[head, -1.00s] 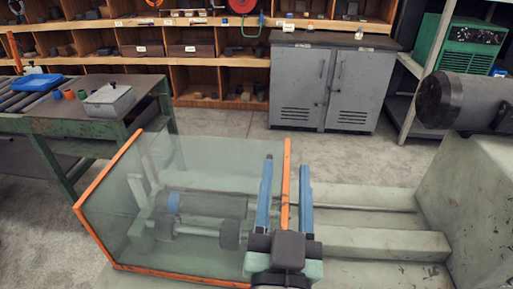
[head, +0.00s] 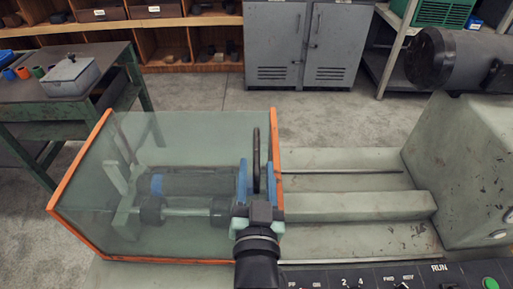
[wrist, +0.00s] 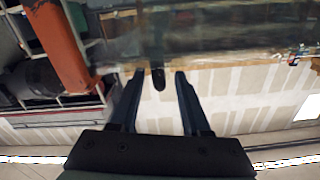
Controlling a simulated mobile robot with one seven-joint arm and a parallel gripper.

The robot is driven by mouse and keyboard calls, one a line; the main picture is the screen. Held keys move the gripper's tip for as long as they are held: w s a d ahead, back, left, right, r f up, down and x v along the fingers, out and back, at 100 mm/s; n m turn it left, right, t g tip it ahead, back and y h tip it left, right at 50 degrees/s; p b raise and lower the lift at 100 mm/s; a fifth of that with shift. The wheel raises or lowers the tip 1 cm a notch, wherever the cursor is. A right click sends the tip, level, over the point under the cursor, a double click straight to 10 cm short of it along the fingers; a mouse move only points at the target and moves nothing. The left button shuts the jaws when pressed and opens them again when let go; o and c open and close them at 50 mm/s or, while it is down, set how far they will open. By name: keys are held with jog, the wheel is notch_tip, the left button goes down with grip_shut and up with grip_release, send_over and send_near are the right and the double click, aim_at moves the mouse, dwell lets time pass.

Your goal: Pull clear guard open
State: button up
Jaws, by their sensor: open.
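The clear guard (head: 200,135) is a box of see-through panels with orange edges. It stands over the left part of the machine bed, around a dark cylinder with a blue band (head: 195,185). A dark upright handle (head: 256,160) shows near its right orange edge. My gripper (head: 257,172) is open, with its blue fingers on either side of the handle in the head view. In the wrist view, the dark handle end (wrist: 158,79) lies between the fingertips (wrist: 157,74), with gaps on both sides. I cannot tell whether either finger touches it.
The grey-green machine bed (head: 350,206) runs right to a large housing (head: 462,170). A control panel (head: 400,277) lies along the front right. A green workbench (head: 50,105) stands at the left. A grey cabinet (head: 302,45) stands behind, across open floor.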

aim_at(256, 150)
jog(key=shift+w+p, duration=0.3)
jog(key=shift+w, duration=2.25)
jog(key=shift+c, duration=0.3)
grip_shut()
